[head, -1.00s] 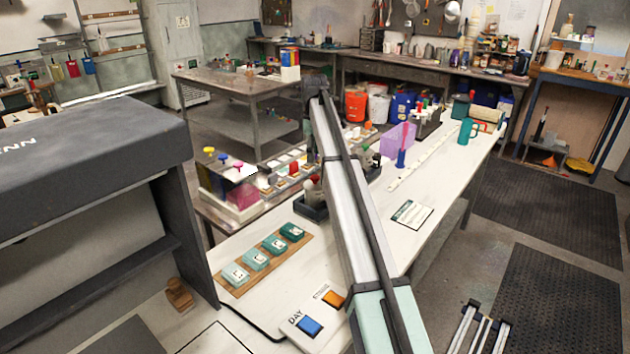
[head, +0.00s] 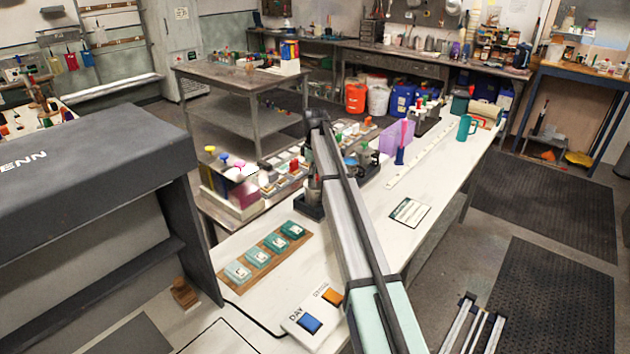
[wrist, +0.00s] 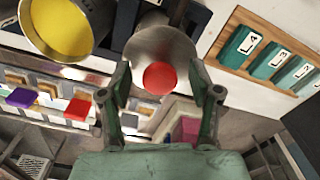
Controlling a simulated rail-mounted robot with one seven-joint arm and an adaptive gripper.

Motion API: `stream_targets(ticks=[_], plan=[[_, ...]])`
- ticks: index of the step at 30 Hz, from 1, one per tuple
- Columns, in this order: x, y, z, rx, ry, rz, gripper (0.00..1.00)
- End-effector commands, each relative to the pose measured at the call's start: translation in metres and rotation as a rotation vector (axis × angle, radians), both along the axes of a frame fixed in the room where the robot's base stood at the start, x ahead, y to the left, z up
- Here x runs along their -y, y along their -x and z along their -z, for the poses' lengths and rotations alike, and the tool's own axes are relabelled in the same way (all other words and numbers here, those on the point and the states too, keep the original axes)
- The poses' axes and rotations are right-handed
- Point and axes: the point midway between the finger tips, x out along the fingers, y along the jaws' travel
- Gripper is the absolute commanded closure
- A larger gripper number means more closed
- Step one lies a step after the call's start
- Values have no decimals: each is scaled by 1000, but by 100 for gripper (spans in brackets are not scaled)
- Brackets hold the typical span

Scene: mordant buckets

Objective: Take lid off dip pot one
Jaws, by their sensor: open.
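In the wrist view a round grey metal lid (wrist: 158,47) with a red knob (wrist: 160,76) lies between the two fingers of my gripper (wrist: 160,88). The fingers are open, one on each side of the knob, with visible gaps to it. I see no lettering that tells which pot this is. Beside it at upper left is a round vessel with a yellow inside or top (wrist: 62,25). In the head view my arm hides the gripper and most of the pots; a dark holder (head: 308,207) shows beside the arm.
A wooden board (head: 262,258) with several teal labelled blocks lies on the white bench, left of my arm. A switch panel (head: 318,312) is nearer. A printed card (head: 410,212) lies on otherwise clear bench.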

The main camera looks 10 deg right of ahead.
Motion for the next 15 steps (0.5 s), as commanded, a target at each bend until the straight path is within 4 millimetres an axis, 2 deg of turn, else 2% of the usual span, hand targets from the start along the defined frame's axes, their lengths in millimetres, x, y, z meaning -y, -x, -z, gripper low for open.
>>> stream_targets(ticks=[4, 5, 6, 10, 15], plan=[[0, 0, 0, 0, 0, 0, 37], [0, 0, 0, 0, 0, 0, 40], [0, 0, 0, 0, 0, 0, 55], [0, 0, 0, 0, 0, 0, 100], [0, 0, 0, 0, 0, 0, 100]])
